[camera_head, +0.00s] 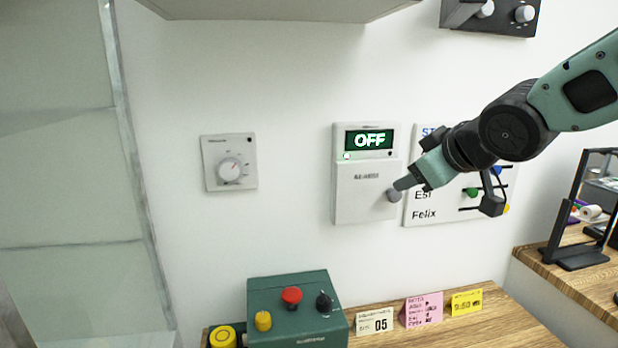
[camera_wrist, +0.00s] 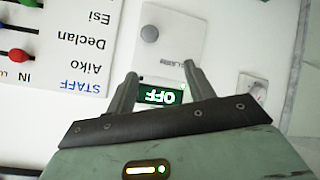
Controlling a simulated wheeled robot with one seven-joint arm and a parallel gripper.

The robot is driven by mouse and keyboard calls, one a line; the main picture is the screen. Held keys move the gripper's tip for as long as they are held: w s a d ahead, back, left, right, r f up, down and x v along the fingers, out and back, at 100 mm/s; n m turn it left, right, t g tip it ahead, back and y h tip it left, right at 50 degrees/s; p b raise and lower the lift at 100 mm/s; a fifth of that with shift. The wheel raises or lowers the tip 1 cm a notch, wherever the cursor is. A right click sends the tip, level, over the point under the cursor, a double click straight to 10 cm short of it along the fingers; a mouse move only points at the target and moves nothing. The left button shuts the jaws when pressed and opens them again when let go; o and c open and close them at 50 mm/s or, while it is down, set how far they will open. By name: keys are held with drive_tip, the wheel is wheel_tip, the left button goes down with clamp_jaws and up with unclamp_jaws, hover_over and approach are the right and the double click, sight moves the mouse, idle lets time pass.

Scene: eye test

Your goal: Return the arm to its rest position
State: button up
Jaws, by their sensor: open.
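My arm reaches in from the right in the head view. My gripper (camera_head: 404,183) is in front of the white wall panel (camera_head: 358,205), close to its grey round button (camera_head: 394,195); I cannot tell whether it touches. In the wrist view my gripper (camera_wrist: 160,72) has its two dark fingers spread apart with nothing held. The panel's green display (camera_head: 369,139) reads OFF; it shows upside down between the fingers in the wrist view (camera_wrist: 161,96). The button (camera_wrist: 149,33) lies beyond the fingertips there.
A staff board (camera_head: 422,205) with coloured sliders hangs behind my wrist. A dial (camera_head: 230,169) is left of the panel. Below, a green control box (camera_head: 296,328) and several cards stand on a wooden table (camera_head: 500,328). A cabinet (camera_head: 280,8) overhangs above. A black frame (camera_head: 578,215) stands right.

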drive_tip(key=s+a+f+g, duration=0.1)
drive_tip(key=s+f+g, duration=0.2)
drive_tip(key=s, duration=0.7)
drive_tip(key=s+a+f+g+h, duration=0.1)
drive_tip(key=s+f+g, duration=0.3)
drive_tip(key=s+f, duration=0.4)
drive_tip(key=s+a+f+g+h, duration=0.1)
drive_tip(key=s+f, duration=0.4)
drive_tip(key=s, duration=0.7)
drive_tip(key=a+g, duration=0.1)
drive_tip(key=g, duration=0.1)
drive_tip(key=shift+a+f+m+g, duration=0.2)
drive_tip(key=shift+a+m+g, duration=0.1)
drive_tip(key=shift+a, duration=0.1)
drive_tip(key=shift+c, duration=0.2)
